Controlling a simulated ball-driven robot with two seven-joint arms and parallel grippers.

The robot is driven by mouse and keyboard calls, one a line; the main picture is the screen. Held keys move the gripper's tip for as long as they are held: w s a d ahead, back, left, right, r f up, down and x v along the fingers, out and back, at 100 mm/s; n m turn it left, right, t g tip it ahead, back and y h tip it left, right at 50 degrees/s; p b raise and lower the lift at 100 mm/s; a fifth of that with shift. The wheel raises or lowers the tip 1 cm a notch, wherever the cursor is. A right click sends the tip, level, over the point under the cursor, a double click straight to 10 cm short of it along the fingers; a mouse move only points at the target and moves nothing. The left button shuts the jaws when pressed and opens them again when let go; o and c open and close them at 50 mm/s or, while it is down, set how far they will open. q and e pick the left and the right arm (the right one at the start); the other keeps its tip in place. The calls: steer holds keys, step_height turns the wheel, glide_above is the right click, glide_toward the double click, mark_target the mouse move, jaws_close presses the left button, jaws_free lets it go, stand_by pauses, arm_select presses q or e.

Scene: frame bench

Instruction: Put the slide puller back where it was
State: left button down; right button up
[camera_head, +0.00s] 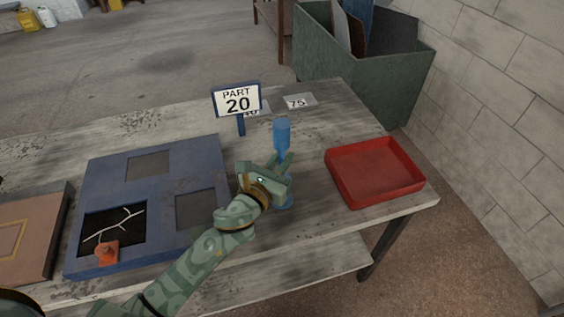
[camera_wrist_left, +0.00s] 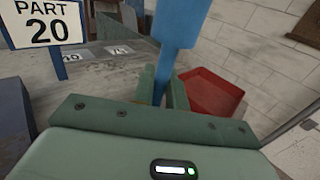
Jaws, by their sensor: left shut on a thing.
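The slide puller appears to be the upright blue tool (camera_head: 282,132) with a thick cylindrical top and a thin shaft. My left gripper (camera_head: 280,166) is shut on its shaft, below the thick top. A bit of blue shows under the gripper at the tool's lower end; I cannot tell whether it touches the bench. In the left wrist view the blue tool (camera_wrist_left: 178,22) stands between the fingers (camera_wrist_left: 162,90). My right gripper is not in view.
A PART 20 sign (camera_head: 237,101) stands behind the gripper. A blue frame panel (camera_head: 101,174) with several openings lies left, with an orange piece (camera_head: 107,252) on it. A red tray (camera_head: 334,180) sits right. A green bin (camera_head: 340,75) stands beyond the bench.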

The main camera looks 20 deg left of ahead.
arm_select(q)
steer(key=c, duration=1.4)
jaws_free()
steer(key=shift+r, duration=0.15)
steer(key=s+a, duration=0.2)
steer(key=s, duration=1)
steer(key=shift+a+b, duration=0.15)
steer(key=shift+b, duration=0.15)
